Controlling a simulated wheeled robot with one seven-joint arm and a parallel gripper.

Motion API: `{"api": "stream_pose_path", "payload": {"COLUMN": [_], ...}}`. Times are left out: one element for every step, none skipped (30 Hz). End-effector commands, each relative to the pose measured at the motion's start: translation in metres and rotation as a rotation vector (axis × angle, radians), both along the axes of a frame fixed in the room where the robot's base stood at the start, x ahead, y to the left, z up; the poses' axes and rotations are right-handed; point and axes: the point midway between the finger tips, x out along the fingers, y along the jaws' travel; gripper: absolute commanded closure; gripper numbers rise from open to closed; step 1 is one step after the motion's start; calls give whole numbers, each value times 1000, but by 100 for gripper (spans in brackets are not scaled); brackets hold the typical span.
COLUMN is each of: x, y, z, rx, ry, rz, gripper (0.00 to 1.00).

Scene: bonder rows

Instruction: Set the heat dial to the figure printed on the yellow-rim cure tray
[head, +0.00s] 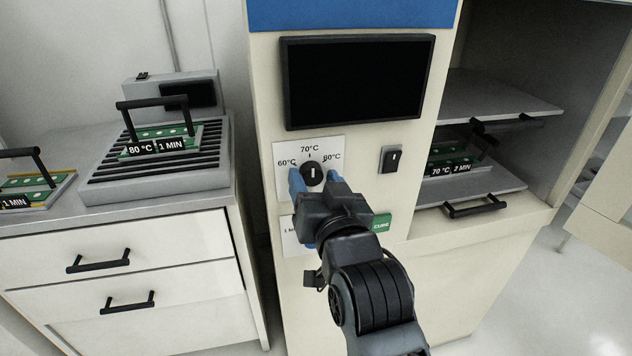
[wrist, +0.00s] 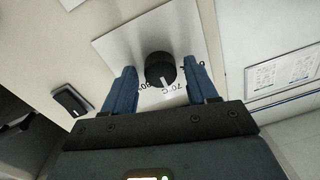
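The heat dial (head: 312,173) is a black knob on a white plate marked 60, 70 and 80 °C. Its white mark points up at 70 °C. In the wrist view the dial (wrist: 160,70) sits between the blue fingers, with a gap on each side. My gripper (head: 315,182) is open and empty in front of the dial; it also shows in the wrist view (wrist: 160,74). A tray with a yellow rim (head: 63,181) lies at the far left of the counter. Its label reads "1 MIN"; the temperature part is cut off by the frame edge.
A tray labelled 80 °C 1 MIN (head: 160,132) sits on a grey ribbed unit (head: 150,180). Another labelled 70 °C 2 MIN (head: 450,168) is inside the open cabinet. A black switch (head: 394,158) and a green CURE button (head: 382,223) are near my gripper. A dark screen (head: 353,80) is above.

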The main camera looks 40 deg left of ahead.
Motion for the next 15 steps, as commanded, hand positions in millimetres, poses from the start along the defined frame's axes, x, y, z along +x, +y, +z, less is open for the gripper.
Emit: {"api": "stream_pose_path", "payload": {"x": [0,0,0,0,0,0,0,0,0,0,0,0,0,0,0], "y": [0,0,0,0,0,0,0,0,0,0,0,0,0,0,0], "z": [0,0,0,0,0,0,0,0,0,0,0,0,0,0,0], "rx": [0,0,0,0,0,0,0,0,0,0,0,0,0,0,0], "ry": [0,0,0,0,0,0,0,0,0,0,0,0,0,0,0], "rz": [0,0,0,0,0,0,0,0,0,0,0,0,0,0,0], "gripper": [47,50,54,57,60,64,66,69,73,76,79,83,86,88,92]}}
